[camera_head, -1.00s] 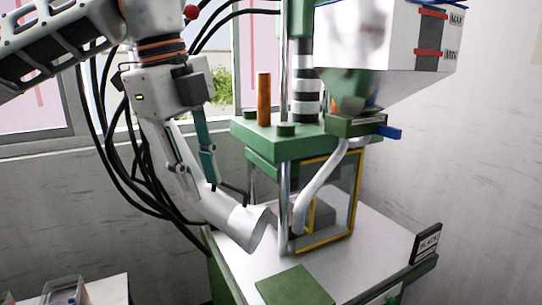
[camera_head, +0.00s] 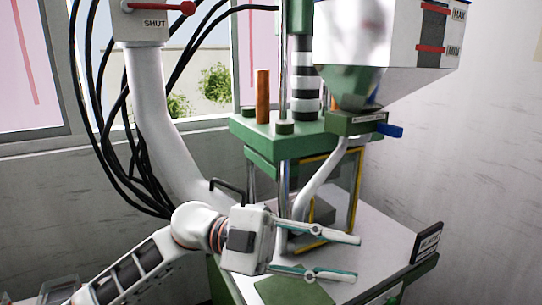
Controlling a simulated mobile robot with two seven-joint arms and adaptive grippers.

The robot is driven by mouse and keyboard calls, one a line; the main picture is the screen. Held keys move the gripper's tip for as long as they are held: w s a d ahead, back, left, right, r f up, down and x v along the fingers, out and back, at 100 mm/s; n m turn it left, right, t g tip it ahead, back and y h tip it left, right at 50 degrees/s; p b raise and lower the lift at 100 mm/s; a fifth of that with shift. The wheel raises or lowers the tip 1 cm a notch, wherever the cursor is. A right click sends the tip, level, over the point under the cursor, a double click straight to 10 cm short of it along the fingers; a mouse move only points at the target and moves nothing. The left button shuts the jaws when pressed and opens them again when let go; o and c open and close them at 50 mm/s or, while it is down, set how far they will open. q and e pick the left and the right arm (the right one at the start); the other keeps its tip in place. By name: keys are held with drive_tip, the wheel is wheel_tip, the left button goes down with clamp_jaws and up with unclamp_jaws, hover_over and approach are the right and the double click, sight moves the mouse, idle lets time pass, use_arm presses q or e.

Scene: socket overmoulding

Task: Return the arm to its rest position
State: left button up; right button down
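My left arm comes in from the lower left. My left gripper (camera_head: 356,259) is in front of the green moulding machine (camera_head: 262,140), low over its white table (camera_head: 385,240). Its two teal-lined fingers point right and stand apart, with nothing between them. The gripper body hides part of the machine's lower left and some of the table. My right gripper is not in view.
A white pipe (camera_head: 150,110) with a red lever (camera_head: 178,7) and a SHUT label runs down behind my arm. A hopper (camera_head: 385,40) hangs at the upper right. A yellow-framed guard (camera_head: 355,195) and a black sign (camera_head: 428,243) stand near the gripper.

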use_arm(q)
drive_tip(key=w+a+f+n+t, duration=0.5)
drive_tip(key=w+f+n+t, duration=0.15)
drive_tip(key=n+t, duration=0.45)
drive_tip(key=w+a+f+n+t, duration=0.65)
drive_tip(key=n+t, duration=0.25)
drive_tip(key=t, duration=0.4)
drive_tip(key=a+f+n+t+y, duration=0.1)
drive_tip(key=a+f+n+y, duration=0.15)
drive_tip(key=f, duration=0.25)
drive_tip(key=a+f+n+t+y, duration=0.1)
drive_tip(key=a+f+n+y, duration=0.1)
drive_tip(key=f+n+y, duration=0.3)
drive_tip(key=s+a+f+g+y, duration=0.2)
drive_tip(key=s+a+f, duration=0.2)
drive_tip(key=f, duration=0.6)
drive_tip(key=s+a+f+n+g+y, duration=0.1)
drive_tip(key=s+a+f+g+y, duration=0.2)
drive_tip(key=s+a+f, duration=0.2)
drive_tip(key=s+a+f+g+y, duration=0.2)
drive_tip(key=s+a+f, duration=0.2)
drive_tip(key=s+f, duration=0.6)
wheel_tip(320, 180, down, 5)
drive_tip(key=shift+a+r+g+y, duration=0.1)
drive_tip(key=shift+a+g+y, duration=0.1)
drive_tip(key=shift+g+y, duration=0.15)
